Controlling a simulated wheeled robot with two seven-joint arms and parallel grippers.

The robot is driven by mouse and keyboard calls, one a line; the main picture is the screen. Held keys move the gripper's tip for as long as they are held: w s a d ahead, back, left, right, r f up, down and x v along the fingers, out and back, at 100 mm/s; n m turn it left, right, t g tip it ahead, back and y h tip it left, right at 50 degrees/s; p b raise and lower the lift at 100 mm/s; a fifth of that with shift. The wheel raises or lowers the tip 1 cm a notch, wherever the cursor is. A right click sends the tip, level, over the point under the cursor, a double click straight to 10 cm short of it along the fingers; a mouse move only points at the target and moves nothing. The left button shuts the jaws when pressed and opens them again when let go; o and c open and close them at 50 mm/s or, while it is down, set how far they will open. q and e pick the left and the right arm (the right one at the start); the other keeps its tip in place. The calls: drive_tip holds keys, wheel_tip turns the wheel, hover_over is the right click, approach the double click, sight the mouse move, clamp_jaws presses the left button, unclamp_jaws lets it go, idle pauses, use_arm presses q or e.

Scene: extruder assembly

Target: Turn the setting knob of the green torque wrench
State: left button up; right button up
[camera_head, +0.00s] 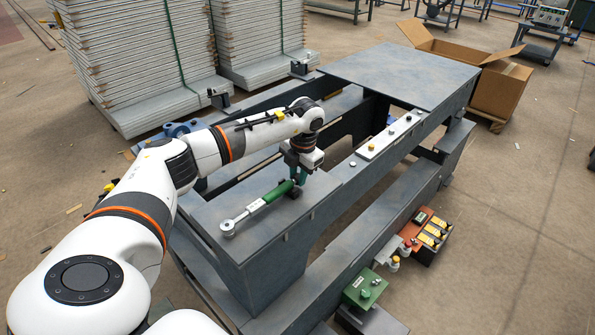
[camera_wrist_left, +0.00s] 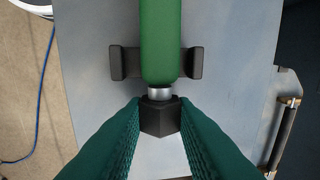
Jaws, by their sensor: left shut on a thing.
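The green torque wrench (camera_head: 268,197) lies on the near end of the grey bench, its silver ratchet head (camera_head: 228,228) toward the lower left. In the left wrist view, its green handle (camera_wrist_left: 160,40) sits between two dark posts of a holder (camera_wrist_left: 193,63). Below the handle are a silver collar and the dark faceted setting knob (camera_wrist_left: 160,118). My left gripper (camera_head: 297,181) is over the knob end of the wrench. Its teal ribbed fingers (camera_wrist_left: 160,104) are shut on the knob, one on each side. My right gripper is out of view.
A white strip with yellow and dark buttons (camera_head: 390,137) lies on the bench rail. An open cardboard box (camera_head: 499,88) stands behind at the right. The far bench top (camera_head: 400,75) is clear.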

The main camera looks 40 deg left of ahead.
use_arm(q)
drive_tip(key=shift+d+y, duration=0.25)
drive_tip(key=shift+y, duration=0.65)
drive_tip(key=y, duration=0.2)
drive_tip(key=shift+d+f+y, duration=0.15)
drive_tip(key=shift+d+y, duration=0.05)
drive_tip(key=shift+y, duration=0.1)
drive_tip(key=y, duration=0.2)
drive_tip(key=shift+d+f+t+y+b, duration=0.2)
drive_tip(key=shift+t+y+b, duration=0.1)
drive_tip(key=shift+b, duration=0.1)
drive_tip(key=shift+f+y+b, duration=0.15)
drive_tip(key=shift+y+b, duration=0.5)
drive_tip(key=shift+y, duration=0.85)
drive_tip(key=o, duration=1)
drive_tip(key=shift+s, duration=0.1)
drive_tip(key=shift+d, duration=0.1)
